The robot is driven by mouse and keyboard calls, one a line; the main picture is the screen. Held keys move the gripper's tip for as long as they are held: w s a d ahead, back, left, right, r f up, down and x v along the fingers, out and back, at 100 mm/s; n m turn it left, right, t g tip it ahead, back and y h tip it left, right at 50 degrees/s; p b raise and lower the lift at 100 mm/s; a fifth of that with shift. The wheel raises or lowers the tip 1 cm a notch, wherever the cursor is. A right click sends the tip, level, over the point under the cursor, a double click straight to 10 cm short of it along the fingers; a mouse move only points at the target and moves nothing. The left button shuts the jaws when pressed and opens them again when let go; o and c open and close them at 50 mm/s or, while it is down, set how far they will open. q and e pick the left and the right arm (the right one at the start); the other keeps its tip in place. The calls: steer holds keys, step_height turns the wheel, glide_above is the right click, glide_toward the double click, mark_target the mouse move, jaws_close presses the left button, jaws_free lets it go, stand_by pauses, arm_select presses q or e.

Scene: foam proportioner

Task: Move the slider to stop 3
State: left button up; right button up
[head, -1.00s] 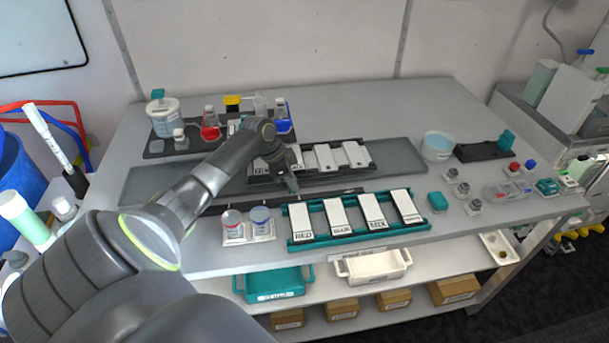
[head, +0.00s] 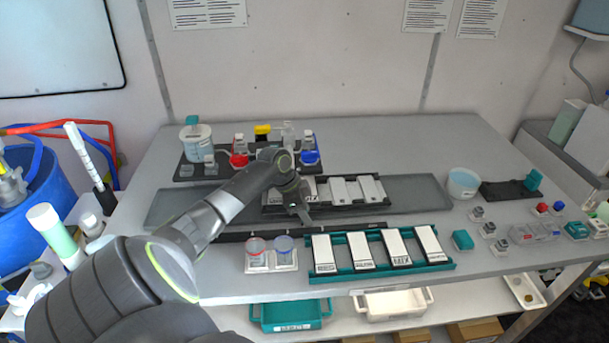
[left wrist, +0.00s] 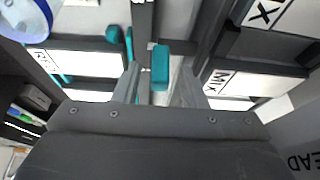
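A long black rail (head: 345,228) lies across the table between the two panel racks. My left gripper (head: 306,220) points down at this rail, near its middle. In the left wrist view a small teal block (left wrist: 160,68), which looks like the slider's knob, shows between the fingertips (left wrist: 160,82) of my left gripper. A gap shows on each side of the block, so the fingers look open around or just above it. In the head view the gripper hides the knob. Stop numbers on the rail cannot be read. My right gripper is not in view.
A teal rack (head: 385,271) with several white panels stands in front of the rail. A dark rack (head: 387,203) with white panels stands behind. Red and blue cups (head: 270,264) sit just front-left of the gripper. Bottles on a black tray (head: 187,174) stand at the back left.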

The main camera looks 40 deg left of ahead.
arm_select(q)
step_height(320, 180, up, 9)
steer(key=b, duration=0.2)
steer(key=shift+f+b, duration=0.1)
steer(key=shift+b, duration=0.25)
steer(key=shift+r, duration=0.6)
